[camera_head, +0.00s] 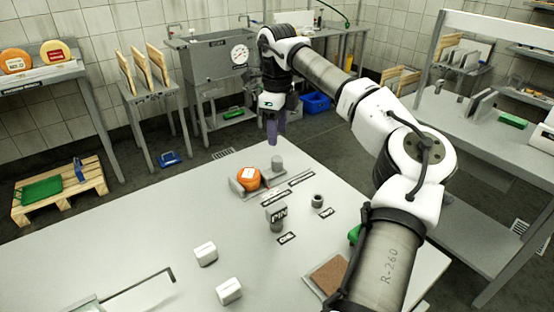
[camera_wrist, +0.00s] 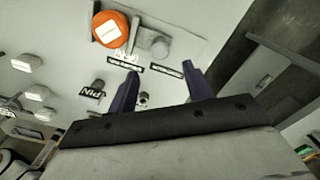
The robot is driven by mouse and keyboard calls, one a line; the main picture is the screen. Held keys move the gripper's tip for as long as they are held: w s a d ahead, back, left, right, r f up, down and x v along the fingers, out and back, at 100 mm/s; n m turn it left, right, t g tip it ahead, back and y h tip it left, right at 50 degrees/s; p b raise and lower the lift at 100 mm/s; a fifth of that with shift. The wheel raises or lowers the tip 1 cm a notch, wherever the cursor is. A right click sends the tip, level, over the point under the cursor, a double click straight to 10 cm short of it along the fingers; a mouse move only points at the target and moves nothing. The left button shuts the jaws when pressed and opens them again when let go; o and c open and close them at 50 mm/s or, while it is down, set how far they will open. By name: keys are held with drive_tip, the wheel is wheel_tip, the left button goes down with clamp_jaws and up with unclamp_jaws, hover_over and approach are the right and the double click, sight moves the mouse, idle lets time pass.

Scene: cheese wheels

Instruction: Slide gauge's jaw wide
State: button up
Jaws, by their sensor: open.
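The gauge (camera_head: 240,188) is a grey fixture on the light table, with upright plates beside an orange cheese wheel (camera_head: 249,176) that bears a white label. A short grey cylinder (camera_head: 277,162), looking like a knob, stands to the right of the wheel; it shows in the wrist view (camera_wrist: 160,48) beside a plate (camera_wrist: 134,30). I cannot tell for certain which part is the sliding jaw. My gripper (camera_head: 273,142) hangs over the table's far edge, above and apart from the gauge. In the wrist view its two dark purple fingers (camera_wrist: 160,70) are spread with nothing between them.
A grey block marked PIN (camera_head: 276,218) and a small dark ring-like piece (camera_head: 318,201) stand nearer, with label strips beside them. Two white blocks (camera_head: 206,253) lie at front left. A brown-topped tray (camera_head: 328,277) is at front right. The table's left half is mostly clear.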

sight(277, 157)
wheel_tip(277, 157, down, 10)
drive_tip(key=shift+r+p, duration=0.2)
drive_tip(key=shift+p, duration=0.25)
drive_tip(key=shift+c, duration=0.2)
clamp_jaws()
